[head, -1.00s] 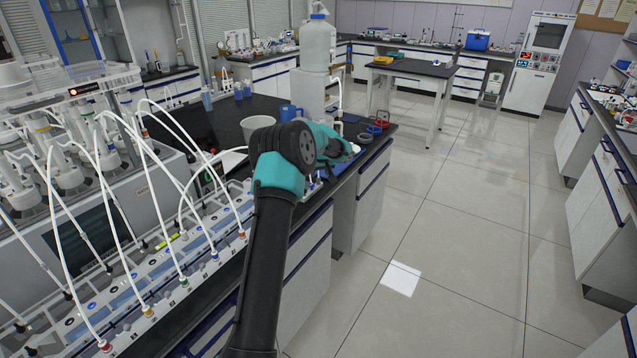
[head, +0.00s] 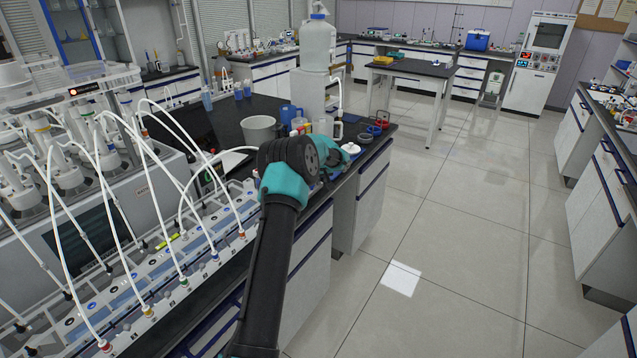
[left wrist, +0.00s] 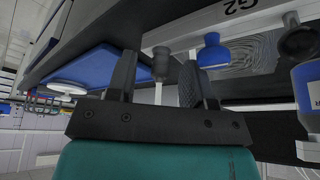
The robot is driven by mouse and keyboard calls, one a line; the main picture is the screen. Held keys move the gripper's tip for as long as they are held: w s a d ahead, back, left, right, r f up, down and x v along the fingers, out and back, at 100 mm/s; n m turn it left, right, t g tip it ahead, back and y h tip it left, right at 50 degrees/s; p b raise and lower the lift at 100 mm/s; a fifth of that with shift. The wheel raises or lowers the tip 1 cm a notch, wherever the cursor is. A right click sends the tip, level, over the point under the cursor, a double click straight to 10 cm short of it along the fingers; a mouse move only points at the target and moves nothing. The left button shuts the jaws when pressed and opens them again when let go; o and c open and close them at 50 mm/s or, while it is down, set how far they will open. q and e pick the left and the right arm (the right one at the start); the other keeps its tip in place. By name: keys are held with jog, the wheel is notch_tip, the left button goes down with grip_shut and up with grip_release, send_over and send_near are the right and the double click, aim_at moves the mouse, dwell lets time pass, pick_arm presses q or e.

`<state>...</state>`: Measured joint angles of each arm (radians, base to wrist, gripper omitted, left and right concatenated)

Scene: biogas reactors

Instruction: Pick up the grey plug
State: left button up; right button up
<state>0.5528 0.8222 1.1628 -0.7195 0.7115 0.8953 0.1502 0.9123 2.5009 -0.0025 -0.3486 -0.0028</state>
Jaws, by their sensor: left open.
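A grey plug (left wrist: 160,62) with a white stem shows in the left wrist view between the two dark fingers of my left gripper (left wrist: 157,78). The fingers are open, one on each side, with visible gaps to the plug. In the head view my left arm reaches over the bench's front edge; its black and teal wrist hides the fingers, and I cannot make out the plug there. A blue-capped piece (left wrist: 212,52) stands just right of the right finger in the wrist view. My right gripper is not in view.
A dark grey piece (left wrist: 299,43) and a blue bottle (left wrist: 308,88) are at the wrist view's right. A blue tray (left wrist: 85,66) with a white round piece (left wrist: 67,88) is at its left. A white bucket (head: 258,130) and a tubed rack (head: 170,270) stand on the bench.

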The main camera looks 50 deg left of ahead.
pick_arm(q)
jog(key=shift+c, duration=0.4)
grip_shut()
jog(key=shift+r, duration=0.15)
jog(key=shift+r, duration=1.45)
jog(key=shift+s+d+r, duration=0.1)
jog(key=shift+r, duration=0.1)
jog(key=s+d+r, duration=0.1)
jog(key=s+d, duration=0.9)
jog(key=d, duration=0.2)
jog(key=shift+s+r, duration=0.2)
jog(key=shift+a+r, duration=0.1)
jog(key=shift+r, duration=1.4)
